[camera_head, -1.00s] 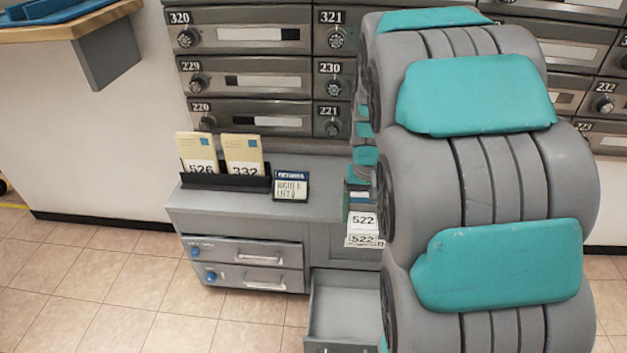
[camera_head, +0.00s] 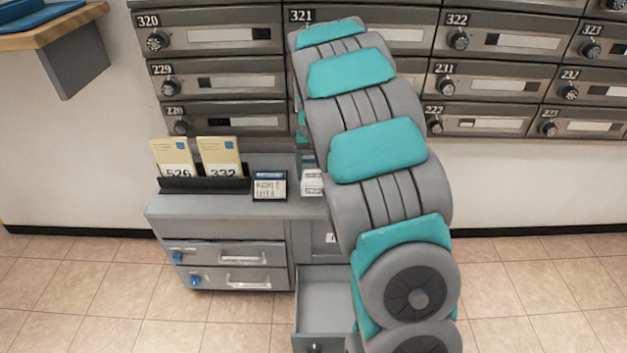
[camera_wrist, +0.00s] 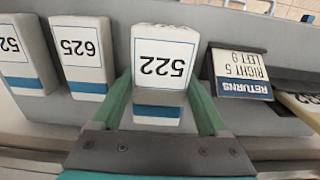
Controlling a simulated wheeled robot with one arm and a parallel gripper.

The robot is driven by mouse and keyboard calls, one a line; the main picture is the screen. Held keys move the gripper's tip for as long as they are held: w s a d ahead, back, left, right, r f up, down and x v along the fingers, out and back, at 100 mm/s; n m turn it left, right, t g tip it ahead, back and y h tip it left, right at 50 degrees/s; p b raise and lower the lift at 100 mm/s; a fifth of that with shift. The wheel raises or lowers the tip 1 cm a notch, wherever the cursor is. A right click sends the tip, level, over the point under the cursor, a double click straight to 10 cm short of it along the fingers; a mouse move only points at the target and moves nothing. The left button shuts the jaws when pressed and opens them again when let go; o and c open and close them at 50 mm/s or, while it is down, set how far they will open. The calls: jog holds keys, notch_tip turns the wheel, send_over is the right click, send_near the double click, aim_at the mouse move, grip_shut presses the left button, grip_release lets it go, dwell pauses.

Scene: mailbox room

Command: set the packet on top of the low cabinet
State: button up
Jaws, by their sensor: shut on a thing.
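The packet (camera_wrist: 165,58) is white, marked 522, with a blue band. In the wrist view it sits between the two green fingers of my gripper (camera_wrist: 162,100), which is shut on it. In the head view the packet (camera_head: 312,182) shows as a small white block at the left edge of my arm, over the cabinet top's right part; my arm hides most of the gripper there. The low cabinet (camera_head: 220,208) is grey, with its top visible also in the wrist view. I cannot tell whether the packet touches the top.
A black rack (camera_head: 205,186) with cards 526 and 332 and a Returns sign (camera_head: 270,186) stand on the cabinet. Packets 625 (camera_wrist: 83,50) and another (camera_wrist: 22,55) are left of mine in the wrist view. A lower drawer (camera_head: 322,300) is open. Mailboxes (camera_head: 215,70) line the wall.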

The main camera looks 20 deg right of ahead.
aim_at(313, 170)
jog(key=shift+f, duration=1.85)
jog(key=o, duration=1.4)
jog(key=shift+f, duration=0.1)
notch_tip(313, 170, up, 12)
jog(key=shift+w, duration=0.1)
jog(key=shift+s+a+r, duration=0.1)
jog(key=shift+s+r, duration=0.1)
jog(key=s+a+f+n, duration=0.1)
jog(key=s+a, duration=0.3)
jog(key=s, duration=0.9)
jog(key=s+a+f+n+g, duration=0.1)
jog(key=s+a+n, duration=0.1)
jog(key=s, duration=1.1)
jog(key=s+a+f+n, duration=0.1)
jog(key=s+a, duration=0.4)
jog(key=s, duration=0.7)
jog(key=shift+s+a+f+n+g, duration=0.2)
jog(key=shift+s+a+n+g, duration=0.1)
jog(key=shift+s+g, duration=0.1)
